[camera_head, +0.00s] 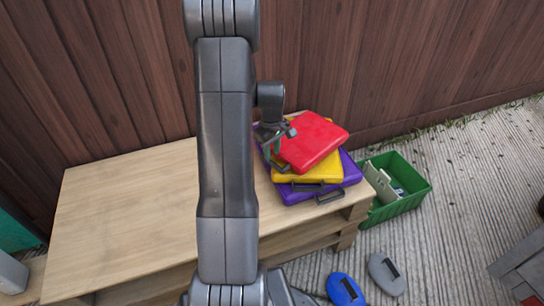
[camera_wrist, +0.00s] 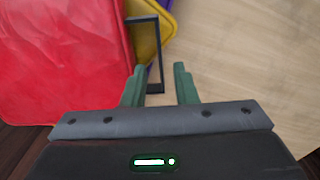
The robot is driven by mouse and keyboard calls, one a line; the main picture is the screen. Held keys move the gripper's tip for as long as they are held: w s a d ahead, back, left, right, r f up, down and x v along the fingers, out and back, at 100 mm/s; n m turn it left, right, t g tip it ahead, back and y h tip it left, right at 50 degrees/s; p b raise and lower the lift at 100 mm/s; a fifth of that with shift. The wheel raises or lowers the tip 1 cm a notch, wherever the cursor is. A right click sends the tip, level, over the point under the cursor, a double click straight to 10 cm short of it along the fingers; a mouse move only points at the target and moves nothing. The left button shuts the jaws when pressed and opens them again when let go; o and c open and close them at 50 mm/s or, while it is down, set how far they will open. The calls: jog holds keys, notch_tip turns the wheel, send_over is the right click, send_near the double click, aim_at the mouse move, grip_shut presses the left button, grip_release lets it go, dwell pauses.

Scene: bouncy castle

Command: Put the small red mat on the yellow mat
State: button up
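The small red mat (camera_head: 312,140) lies on top of the yellow mat (camera_head: 310,173), turned a little against it. The yellow mat lies on a purple mat (camera_head: 310,192) on the wooden bench. My gripper (camera_head: 286,149) is at the left edge of the red mat. In the wrist view, the red mat (camera_wrist: 60,60) fills the left, with part of the yellow mat (camera_wrist: 150,30) beyond it. A dark handle (camera_wrist: 160,40) sticks out from the red mat's edge and reaches between the fingers. My gripper (camera_wrist: 158,70) is open, with a gap beside the handle's outer bar.
The wooden bench (camera_head: 120,220) is bare to the left of the stack. A green crate (camera_head: 405,205) with items in it stands on the ground to the right. A blue piece (camera_head: 343,287) and a grey piece (camera_head: 387,275) lie in front. A wooden fence (camera_head: 400,60) stands behind.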

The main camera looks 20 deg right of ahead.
notch_tip(320, 180, up, 8)
jog(key=p, duration=0.1)
jog(key=shift+f, duration=0.25)
